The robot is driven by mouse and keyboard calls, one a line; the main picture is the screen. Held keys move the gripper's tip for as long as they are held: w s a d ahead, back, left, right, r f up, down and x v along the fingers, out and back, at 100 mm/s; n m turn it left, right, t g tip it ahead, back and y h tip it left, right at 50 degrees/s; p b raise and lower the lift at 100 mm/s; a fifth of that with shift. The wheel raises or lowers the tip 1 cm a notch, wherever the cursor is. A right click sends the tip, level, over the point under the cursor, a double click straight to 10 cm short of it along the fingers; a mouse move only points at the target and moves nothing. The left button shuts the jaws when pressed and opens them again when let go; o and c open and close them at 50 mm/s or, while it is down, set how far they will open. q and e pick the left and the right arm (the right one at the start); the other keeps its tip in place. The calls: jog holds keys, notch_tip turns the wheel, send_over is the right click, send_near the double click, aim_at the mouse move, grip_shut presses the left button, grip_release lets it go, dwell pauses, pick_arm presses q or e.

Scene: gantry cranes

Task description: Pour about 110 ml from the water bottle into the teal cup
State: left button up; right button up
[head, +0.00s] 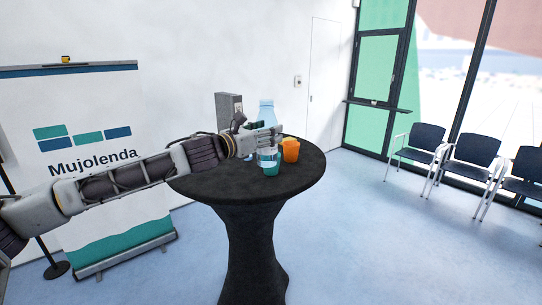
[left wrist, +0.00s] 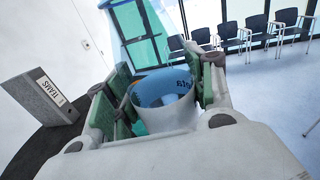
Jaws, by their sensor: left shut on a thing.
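In the left wrist view the green-padded fingers (left wrist: 160,100) close on both sides of the bottle's white label (left wrist: 168,116). My right gripper is not in view.
An orange cup (head: 290,151) stands close to the right of the bottle. A grey box (head: 229,108) stands behind, also at left in the wrist view (left wrist: 46,98). The front of the black table (head: 255,190) is clear. Chairs (head: 472,155) stand far right.

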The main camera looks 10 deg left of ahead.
aim_at(276, 161)
pick_arm(q)
jog(key=shift+w+d+f+m+g+h, duration=0.15)
jog(key=shift+f+h, duration=0.1)
jog(key=shift+f, duration=0.35)
jog(key=shift+d+f+m+g+h, duration=0.1)
jog(key=shift+f+m+h, duration=0.1)
jog(key=shift+f, duration=0.4)
jog(key=shift+w+d+f+m+g+h, duration=0.15)
jog(key=shift+f+h, duration=0.1)
jog(key=shift+f, duration=0.35)
jog(key=shift+m+g+h, duration=0.6)
jog(key=shift+m+h, duration=0.1)
jog(key=shift+h, duration=0.2)
jog(key=shift+s+d+f, duration=0.1)
jog(key=shift+d+f, duration=0.2)
jog(key=shift+f, duration=0.5)
jog(key=shift+s+d+f, duration=0.1)
jog(key=shift+d+f, duration=0.15)
jog(key=shift+f, duration=0.5)
jog(key=shift+d+f, duration=0.3)
jog(key=shift+f, duration=0.5)
jog(key=shift+s+d+f+g+h, duration=0.15)
jog(key=shift+d+f+g+h, duration=0.15)
jog(key=shift+f, duration=0.1)
jog(key=shift+s+d+f+m+g+h, duration=0.3)
jog(key=shift+s+d+f+m+h, duration=0.1)
jog(key=shift+f+m, duration=0.2)
jog(key=shift+s+d+f+g, duration=0.1)
jog(key=shift+f+g, duration=0.05)
jog(key=shift+g, duration=0.15)
